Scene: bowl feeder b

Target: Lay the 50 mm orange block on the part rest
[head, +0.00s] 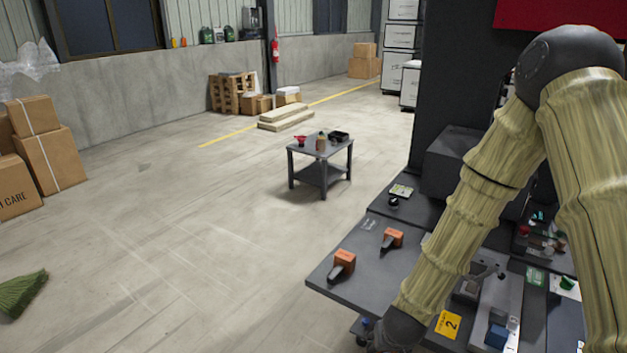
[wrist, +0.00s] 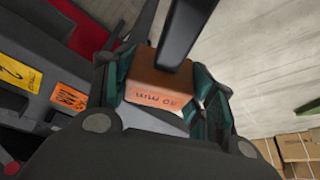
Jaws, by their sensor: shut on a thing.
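The orange block (wrist: 155,88) is between the teal-padded fingers of my gripper (wrist: 163,82) in the wrist view. Black marking on its face appears upside down and seems to read 50 mm. A dark bar (wrist: 186,32) reaches from the block's top face to the upper edge of the picture. My gripper is shut on the block. In the head view only my dark wrist shows at the bottom edge, and the held block is hidden or out of frame. I cannot pick out the part rest for certain in either view.
Two other orange blocks (head: 342,262) (head: 392,237) with dark pieces sit on the dark bench's left part (head: 370,285). A yellow label 2 (head: 448,324) and a blue item (head: 496,336) lie right of my wrist. A small table (head: 345,146) stands farther back.

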